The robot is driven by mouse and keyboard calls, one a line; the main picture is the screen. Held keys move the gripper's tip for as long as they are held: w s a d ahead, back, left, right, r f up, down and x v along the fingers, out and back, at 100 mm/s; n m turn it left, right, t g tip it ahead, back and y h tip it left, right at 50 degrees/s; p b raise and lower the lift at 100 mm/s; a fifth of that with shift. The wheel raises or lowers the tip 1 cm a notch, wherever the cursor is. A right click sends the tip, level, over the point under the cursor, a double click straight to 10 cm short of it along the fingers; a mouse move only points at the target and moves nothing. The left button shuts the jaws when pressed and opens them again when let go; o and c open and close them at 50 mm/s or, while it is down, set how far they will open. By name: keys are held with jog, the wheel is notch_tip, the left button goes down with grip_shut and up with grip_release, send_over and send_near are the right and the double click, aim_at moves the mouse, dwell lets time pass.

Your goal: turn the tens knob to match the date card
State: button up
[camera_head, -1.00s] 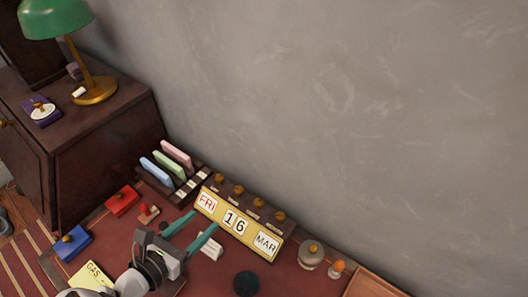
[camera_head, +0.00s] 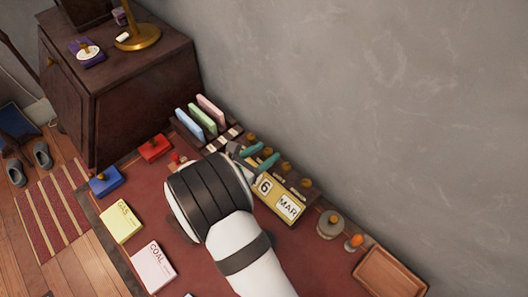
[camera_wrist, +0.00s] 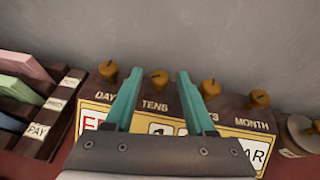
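The calendar block (camera_head: 284,209) shows its 6 and MAR tiles in the head view; my arm covers the rest. In the wrist view its top carries the DAY knob (camera_wrist: 108,70), the TENS knob (camera_wrist: 159,77), the ones knob (camera_wrist: 210,88) and the MONTH knob (camera_wrist: 258,98), all brass. My gripper (camera_wrist: 158,74) is open, its teal fingers apart on either side of the TENS knob in the picture. Contact with the knob cannot be told. The gripper also shows above the block in the head view (camera_head: 257,156). I cannot identify a date card.
A rack of coloured cards (camera_head: 201,118) stands left of the calendar. A bell-like grey object (camera_head: 329,224), an orange-topped piece (camera_head: 354,242) and a wooden tray (camera_head: 390,272) are to its right. Yellow GAS (camera_head: 121,222) and white COAL (camera_head: 153,268) papers lie in front.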

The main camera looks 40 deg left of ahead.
grip_shut()
jog(key=shift+a+m+h, duration=0.2)
jog(key=shift+m+h, duration=0.9)
jog(key=shift+h, duration=0.1)
jog(key=m+h, duration=0.2)
jog(key=h, duration=0.1)
jog(key=m+h, duration=0.1)
jog(key=m, duration=0.1)
jog(key=shift+w+a+g+h, duration=0.15)
jog(key=shift+a+g+h, duration=0.15)
jog(key=shift+g, duration=0.1)
jog(key=shift+w+a+r+m+g+h, duration=0.15)
jog(key=shift+m+g+h, duration=0.2)
jog(key=shift+m+h, duration=0.2)
jog(key=shift+w+a+m+g+h, duration=0.15)
jog(key=shift+m+g+h, duration=0.2)
jog(key=shift+m+h, duration=0.2)
jog(key=shift+s, duration=0.1)
jog(key=shift+s+d+m+h, duration=0.1)
jog(key=shift+s+m+h, duration=0.05)
jog(key=shift+m+h, duration=0.15)
